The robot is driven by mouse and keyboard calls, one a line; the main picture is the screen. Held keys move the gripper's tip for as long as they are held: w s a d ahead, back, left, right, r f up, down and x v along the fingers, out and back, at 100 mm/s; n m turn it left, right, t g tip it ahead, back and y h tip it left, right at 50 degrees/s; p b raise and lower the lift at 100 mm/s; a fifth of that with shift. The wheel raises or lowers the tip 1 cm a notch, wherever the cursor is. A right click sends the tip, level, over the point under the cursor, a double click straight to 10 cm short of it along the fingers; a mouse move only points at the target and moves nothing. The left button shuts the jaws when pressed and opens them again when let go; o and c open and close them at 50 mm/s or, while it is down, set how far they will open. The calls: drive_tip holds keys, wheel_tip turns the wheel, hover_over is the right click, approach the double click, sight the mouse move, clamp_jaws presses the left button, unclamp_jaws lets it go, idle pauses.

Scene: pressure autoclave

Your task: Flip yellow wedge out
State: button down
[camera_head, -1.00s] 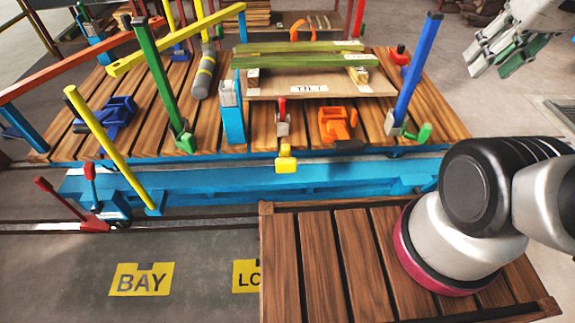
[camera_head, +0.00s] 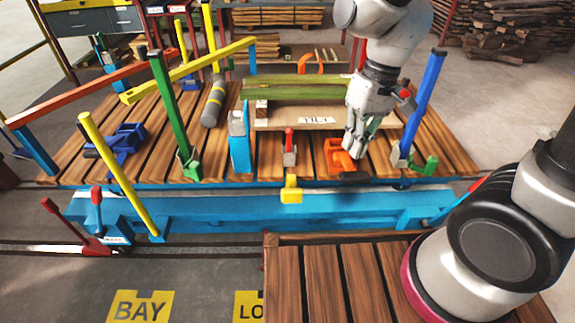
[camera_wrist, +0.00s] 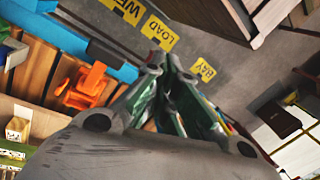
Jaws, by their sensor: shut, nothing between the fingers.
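A small yellow block (camera_head: 291,189), which looks like the yellow wedge, sits at the front edge of the slatted wooden deck, overhanging the blue rail (camera_head: 225,208). A red-topped grey clamp (camera_head: 289,149) stands just behind it. My gripper (camera_head: 355,152) points down over the right part of the deck, right of and behind the yellow block, near an orange clamp (camera_head: 340,157). The fingers (camera_wrist: 155,62) are shut and empty in the wrist view, where the orange clamp (camera_wrist: 87,85) shows to their left. I cannot make out the yellow block there.
A green post (camera_head: 172,115), a yellow post (camera_head: 120,175) and a blue post (camera_head: 423,105) rise from the deck area. A board labelled TILT (camera_head: 275,121) carries green bars behind my gripper. Yellow floor signs (camera_head: 140,306) lie in front.

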drive_tip(key=a+f, duration=1)
drive_tip(key=a, duration=0.1)
drive_tip(key=m+t+h, duration=0.2)
drive_tip(key=m+t, duration=0.2)
drive_tip(key=t, duration=0.5)
hover_over(292, 189)
drive_tip(key=a, duration=0.1)
wheel_tip(292, 189, down, 6)
drive_tip(key=shift+s+a+f, duration=0.15)
drive_tip(key=shift+s+f, duration=0.05)
drive_tip(key=shift+s, duration=0.25)
drive_tip(key=shift+f, duration=0.1)
drive_tip(key=x, duration=1)
drive_tip(key=shift+a, duration=0.1)
